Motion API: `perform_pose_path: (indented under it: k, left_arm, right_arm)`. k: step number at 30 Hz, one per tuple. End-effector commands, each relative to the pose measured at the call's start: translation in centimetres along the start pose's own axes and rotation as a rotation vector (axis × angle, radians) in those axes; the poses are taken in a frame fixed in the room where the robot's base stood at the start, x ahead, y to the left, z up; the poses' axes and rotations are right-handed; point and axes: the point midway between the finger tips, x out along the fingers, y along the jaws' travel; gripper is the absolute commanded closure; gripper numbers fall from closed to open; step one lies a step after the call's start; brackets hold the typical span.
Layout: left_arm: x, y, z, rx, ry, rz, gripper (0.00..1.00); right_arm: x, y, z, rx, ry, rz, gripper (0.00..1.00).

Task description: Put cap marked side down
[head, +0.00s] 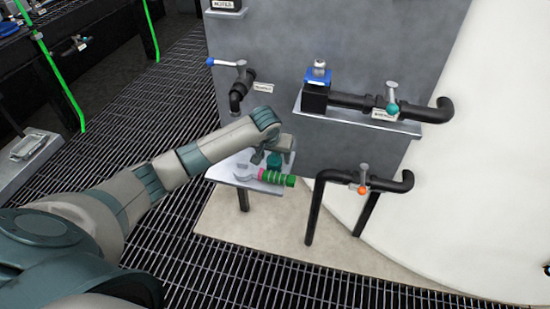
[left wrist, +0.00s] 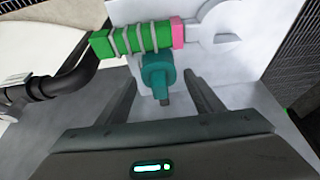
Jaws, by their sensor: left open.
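A teal round part (head: 274,159), which looks like the cap, is at the small grey side table (head: 222,173). In the left wrist view the teal part (left wrist: 157,70) has a round body and a short dark stem pointing toward me. Which side is marked cannot be made out. My left gripper (head: 277,148) is over the table, its fingers open. In the left wrist view the left gripper's fingers (left wrist: 160,80) are on either side of the teal part with gaps. My right gripper is not in view.
A green-handled wrench with a pink band (head: 276,178) lies beside the teal part. A black pipe with an orange valve (head: 361,189) stands to the right. A grey panel (head: 285,40) behind carries a blue-handled valve (head: 225,63) and a shelf with a teal valve (head: 392,108).

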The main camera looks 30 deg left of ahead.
Motion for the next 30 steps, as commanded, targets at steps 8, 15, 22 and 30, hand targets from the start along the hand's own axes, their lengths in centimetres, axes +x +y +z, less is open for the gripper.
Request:
perform_pose_path:
  k: [8,15,22,30]
  left_arm:
    - [-5.1,0.1,-0.1,0.001,0.002,0.002,0.39]
    - [-8.5,0.1,-0.1,0.0,0.001,0.001,0.39]
    - [-9.6,0.0,0.0,-0.001,0.0,0.001,0.39]
    - [-9.5,0.0,0.0,-0.001,0.0,0.001,0.39]
  right_arm:
    - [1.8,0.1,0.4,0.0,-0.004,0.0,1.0]
    - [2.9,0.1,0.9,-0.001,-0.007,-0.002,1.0]
    - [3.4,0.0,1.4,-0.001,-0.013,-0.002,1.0]
    - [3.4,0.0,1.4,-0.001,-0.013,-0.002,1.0]
